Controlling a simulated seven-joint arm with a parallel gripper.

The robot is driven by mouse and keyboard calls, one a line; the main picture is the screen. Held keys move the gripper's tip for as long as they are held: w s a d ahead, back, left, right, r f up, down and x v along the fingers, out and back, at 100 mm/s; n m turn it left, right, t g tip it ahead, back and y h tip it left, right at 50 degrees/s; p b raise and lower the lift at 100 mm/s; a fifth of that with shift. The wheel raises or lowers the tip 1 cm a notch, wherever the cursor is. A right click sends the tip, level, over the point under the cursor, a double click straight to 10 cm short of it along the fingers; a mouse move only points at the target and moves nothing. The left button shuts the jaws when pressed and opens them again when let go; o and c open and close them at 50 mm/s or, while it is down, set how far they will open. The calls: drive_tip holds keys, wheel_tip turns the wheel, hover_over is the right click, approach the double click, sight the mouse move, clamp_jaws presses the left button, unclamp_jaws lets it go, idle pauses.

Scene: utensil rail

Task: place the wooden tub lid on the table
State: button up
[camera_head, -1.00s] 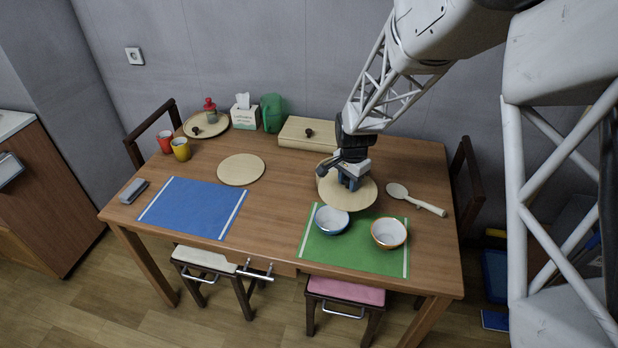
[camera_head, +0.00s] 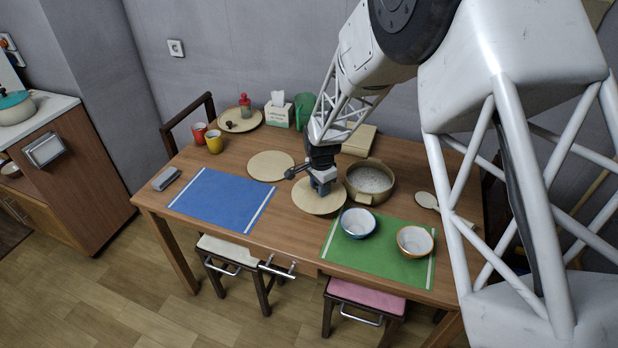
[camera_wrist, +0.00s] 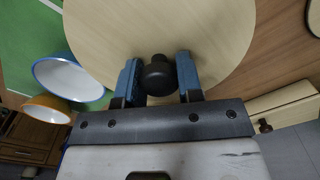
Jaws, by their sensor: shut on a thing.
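The wooden tub lid (camera_head: 314,201) is a pale round disc with a dark knob. My gripper (camera_head: 321,184) is shut on its knob in the head view. The wrist view shows the lid (camera_wrist: 160,30) filling the top, with the dark knob (camera_wrist: 157,76) between my two blue fingers. The lid is left of the open wooden tub (camera_head: 361,194), which holds something pale and grainy. I cannot tell whether the lid touches the table (camera_head: 230,165).
A round wooden board (camera_head: 270,165) lies just behind and left of the lid. A blue mat (camera_head: 215,200) lies to the left. A blue bowl (camera_head: 358,223) and an orange bowl (camera_head: 414,241) stand on the green mat (camera_head: 375,262). A spoon (camera_head: 428,201) lies at right.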

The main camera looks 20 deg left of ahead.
drive_tip(key=shift+a, duration=0.1)
idle(0.3)
drive_tip(key=w+a, duration=0.2)
drive_tip(key=w, duration=0.2)
drive_tip(key=w+a+f, duration=0.1)
drive_tip(key=w+a, duration=0.2)
drive_tip(key=w, duration=0.2)
drive_tip(key=w+a, duration=0.3)
drive_tip(key=w, duration=0.1)
drive_tip(key=shift+w+a+f, duration=0.1)
drive_tip(key=shift+w+f, duration=0.15)
drive_tip(key=shift+w, duration=0.05)
drive_tip(key=shift+f, duration=1.75)
drive_tip(key=shift+f, duration=0.1)
drive_tip(key=o, duration=0.9)
drive_tip(key=shift+o, duration=0.2)
wheel_tip(320, 180, up, 12)
